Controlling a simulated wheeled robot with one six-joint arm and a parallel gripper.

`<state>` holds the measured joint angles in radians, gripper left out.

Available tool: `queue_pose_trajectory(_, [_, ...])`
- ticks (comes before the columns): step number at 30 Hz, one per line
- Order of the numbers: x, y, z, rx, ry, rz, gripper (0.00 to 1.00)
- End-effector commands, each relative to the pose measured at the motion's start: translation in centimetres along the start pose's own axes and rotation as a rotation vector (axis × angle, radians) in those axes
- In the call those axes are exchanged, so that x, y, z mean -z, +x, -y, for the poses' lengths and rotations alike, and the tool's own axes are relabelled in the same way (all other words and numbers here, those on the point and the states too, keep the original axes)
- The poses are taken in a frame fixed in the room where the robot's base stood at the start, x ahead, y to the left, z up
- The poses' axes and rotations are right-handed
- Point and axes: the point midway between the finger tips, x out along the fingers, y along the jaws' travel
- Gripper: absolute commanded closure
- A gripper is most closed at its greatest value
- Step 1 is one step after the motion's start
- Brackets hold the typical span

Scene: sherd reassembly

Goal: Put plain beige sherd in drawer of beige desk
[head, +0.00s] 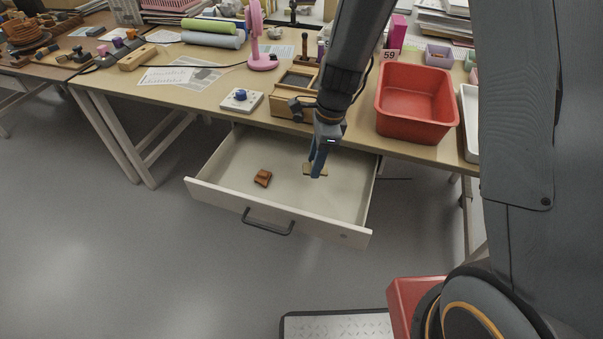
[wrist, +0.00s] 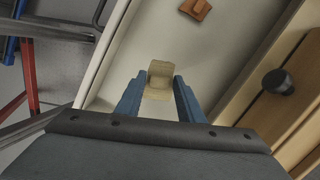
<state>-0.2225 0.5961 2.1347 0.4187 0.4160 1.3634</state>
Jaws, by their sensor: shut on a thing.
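The plain beige sherd (wrist: 159,80) is between my gripper's blue fingers in the wrist view. It also shows in the head view (head: 309,169), partly behind a finger. My gripper (head: 317,172) is shut on it and points down inside the drawer's outline. The open drawer (head: 225,195) of the beige desk (head: 205,97) is pale inside, with a dark handle on its front. I cannot tell whether the sherd touches the drawer floor. A brown-orange sherd (head: 263,178) lies in the drawer, left of my gripper; the wrist view shows it at the top (wrist: 196,8).
A red bin (head: 416,106) stands on the desk, right of my arm. A wooden box (head: 287,101) and a white device with a blue knob (head: 241,99) sit near the desk edge above the drawer.

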Motion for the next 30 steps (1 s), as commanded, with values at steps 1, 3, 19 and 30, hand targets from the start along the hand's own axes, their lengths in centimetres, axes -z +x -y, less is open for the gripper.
queue_pose_trajectory(1, [0.1, 0.9, -0.1, -0.003, 0.006, -0.001, 0.88])
queue_pose_trajectory(3, [0.4, 2.2, -0.2, -0.005, 0.006, -0.002, 0.88])
queue_pose_trajectory(19, [1.5, 8.7, -0.1, -0.003, 0.004, -0.001, 0.88])
queue_pose_trajectory(30, [1.6, 9.3, 0.0, 0.0, 0.002, -0.001, 0.88])
